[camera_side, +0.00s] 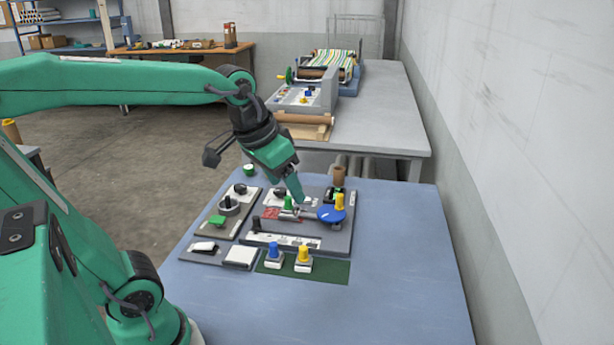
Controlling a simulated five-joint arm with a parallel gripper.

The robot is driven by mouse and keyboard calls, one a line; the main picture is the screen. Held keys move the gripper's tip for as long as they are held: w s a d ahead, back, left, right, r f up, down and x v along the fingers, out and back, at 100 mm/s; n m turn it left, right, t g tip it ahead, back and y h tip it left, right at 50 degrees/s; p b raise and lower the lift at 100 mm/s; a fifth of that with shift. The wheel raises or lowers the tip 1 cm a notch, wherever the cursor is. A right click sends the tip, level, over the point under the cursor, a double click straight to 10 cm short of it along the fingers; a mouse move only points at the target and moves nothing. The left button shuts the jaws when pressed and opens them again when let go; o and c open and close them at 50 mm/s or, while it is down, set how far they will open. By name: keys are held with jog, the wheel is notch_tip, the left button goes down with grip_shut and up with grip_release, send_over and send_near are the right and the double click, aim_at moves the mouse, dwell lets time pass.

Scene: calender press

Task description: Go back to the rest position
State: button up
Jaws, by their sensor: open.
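My gripper (298,200) is at the end of my green arm, pointing down over the grey control panel (338,246) on the blue table. Its jaws are open, and I see nothing held in them. The tips are close to a green knob (289,203) on the left and a blue disc (331,214) with a yellow knob (340,202) on the right. I cannot tell whether the tips touch the panel.
A blue knob (273,254) and a yellow knob (304,256) stand on a dark green mat (335,272). A side plate (212,222) holds more knobs. A grey bench (395,115) with a roller press stands behind. The front of the blue table (400,310) is clear. A white wall is at right.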

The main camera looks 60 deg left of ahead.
jog(key=s+d+f+t, duration=0.1)
jog(key=s+f, duration=0.1)
jog(key=s, duration=0.4)
jog(key=shift+s+d+f+m, duration=0.3)
jog(key=shift+f, duration=0.1)
jog(key=shift+c, duration=0.3)
dwell(1.0)
